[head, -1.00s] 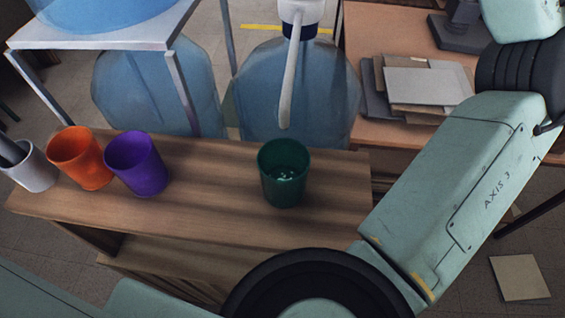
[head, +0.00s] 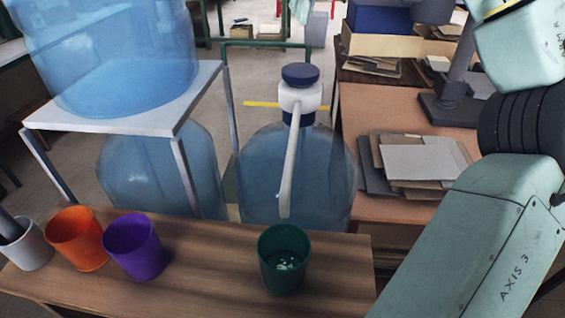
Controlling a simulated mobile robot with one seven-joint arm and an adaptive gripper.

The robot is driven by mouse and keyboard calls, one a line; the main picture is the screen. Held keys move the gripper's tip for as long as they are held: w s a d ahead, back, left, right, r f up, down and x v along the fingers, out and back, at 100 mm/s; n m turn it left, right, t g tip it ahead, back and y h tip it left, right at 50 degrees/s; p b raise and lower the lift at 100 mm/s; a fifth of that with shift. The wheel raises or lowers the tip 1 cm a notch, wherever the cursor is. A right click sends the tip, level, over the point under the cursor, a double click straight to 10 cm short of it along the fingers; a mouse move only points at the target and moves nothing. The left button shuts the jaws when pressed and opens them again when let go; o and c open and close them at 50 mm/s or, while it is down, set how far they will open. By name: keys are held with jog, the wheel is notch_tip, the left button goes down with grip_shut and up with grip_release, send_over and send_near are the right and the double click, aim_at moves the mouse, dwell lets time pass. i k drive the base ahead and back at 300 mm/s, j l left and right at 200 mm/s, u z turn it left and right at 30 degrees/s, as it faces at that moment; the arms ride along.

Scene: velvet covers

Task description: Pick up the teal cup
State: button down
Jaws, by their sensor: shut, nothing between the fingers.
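The teal cup (head: 283,262) is dark green-teal and stands upright near the right end of the wooden bench top (head: 205,275). Some pale glints show inside it, perhaps liquid. My arm (head: 490,235) runs down the right side of the head view, to the right of the cup. My gripper is out of view, and no part of it shows at the cup.
A purple cup (head: 134,247), an orange cup (head: 75,240) and a grey-white cup (head: 25,246) holding a dark item stand at the left. Behind the teal cup is a blue water bottle (head: 335,185) with a white pump spout (head: 290,150). The bench between purple and teal cups is clear.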

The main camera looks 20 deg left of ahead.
aim_at(284, 272)
jog(key=k+l, duration=0.15)
jog(key=k, duration=0.35)
jog(key=k+l, duration=0.15)
jog(key=k, duration=0.35)
